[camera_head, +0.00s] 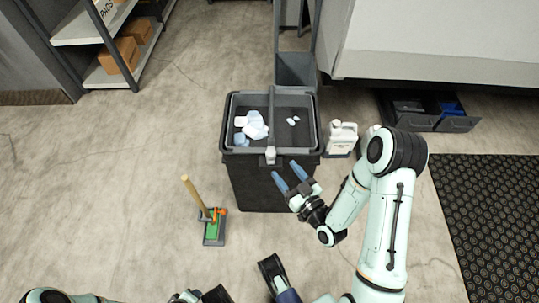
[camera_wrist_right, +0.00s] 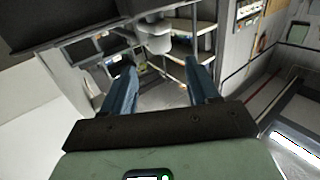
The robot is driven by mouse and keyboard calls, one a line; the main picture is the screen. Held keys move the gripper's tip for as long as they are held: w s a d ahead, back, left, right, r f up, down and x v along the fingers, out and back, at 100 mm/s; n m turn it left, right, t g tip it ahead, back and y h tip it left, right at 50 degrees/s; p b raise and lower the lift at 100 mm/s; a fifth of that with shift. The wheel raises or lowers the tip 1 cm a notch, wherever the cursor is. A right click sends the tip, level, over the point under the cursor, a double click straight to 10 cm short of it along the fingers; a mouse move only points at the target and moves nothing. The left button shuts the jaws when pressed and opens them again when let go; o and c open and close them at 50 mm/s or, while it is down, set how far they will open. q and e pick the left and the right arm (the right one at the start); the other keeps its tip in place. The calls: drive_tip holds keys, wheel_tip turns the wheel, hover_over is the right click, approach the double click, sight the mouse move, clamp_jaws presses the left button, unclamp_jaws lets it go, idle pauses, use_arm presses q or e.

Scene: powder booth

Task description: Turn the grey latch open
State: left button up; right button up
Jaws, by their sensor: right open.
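The grey latch (camera_head: 270,156) is a small light grey piece at the middle of the near rim of a dark bin (camera_head: 262,187). A light grey piece that looks like the latch also shows in the right wrist view (camera_wrist_right: 156,36), beyond and above the fingertips. My right gripper (camera_head: 289,175) is open, its two blue fingers apart and empty. It is in front of the bin's near side, just below and right of the latch, with no contact visible. Only parts of my left arm show at the bottom edge of the head view; its fingers do not show.
The open bin holds pale blue and white scraps (camera_head: 253,127). A white jug (camera_head: 341,138) stands close to its right side. A green tool with a wooden handle (camera_head: 213,226) is on the floor at left. A shelf (camera_head: 110,45) stands far left; a black mat (camera_head: 492,220) lies right.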

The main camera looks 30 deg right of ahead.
sight(274, 157)
use_arm(q)
drive_tip(key=s+f, duration=0.1)
drive_tip(key=s+a+f+b, duration=0.1)
drive_tip(key=f, duration=0.1)
drive_tip(key=shift+g, duration=0.4)
use_arm(e)
drive_tip(key=w, duration=0.9)
drive_tip(key=shift+a, duration=0.25)
drive_tip(key=c, duration=0.9)
